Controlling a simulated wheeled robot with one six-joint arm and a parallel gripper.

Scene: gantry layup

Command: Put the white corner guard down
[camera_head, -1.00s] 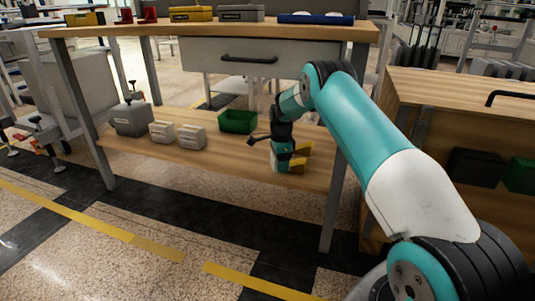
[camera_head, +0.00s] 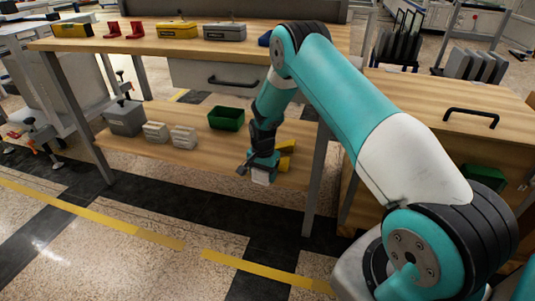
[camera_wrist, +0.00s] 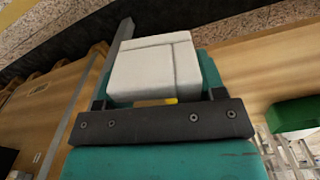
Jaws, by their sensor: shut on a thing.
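The white corner guard (camera_wrist: 155,70) is a pale, blocky piece with a seam across its face, seen close in the wrist view. My gripper (camera_wrist: 155,101) is shut on it. In the head view, my gripper (camera_head: 262,168) points down near the front edge of the bench's lower shelf (camera_head: 215,163), with the white corner guard (camera_head: 261,177) at its tip. I cannot tell whether the guard touches the shelf. The fingers are mostly hidden.
Two similar white blocks (camera_head: 184,137) stand on the lower shelf, left of a green bin (camera_head: 226,118) and right of a grey box (camera_head: 125,118). A yellow piece (camera_head: 287,146) is just behind my gripper. A bench leg (camera_head: 315,185) stands to its right.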

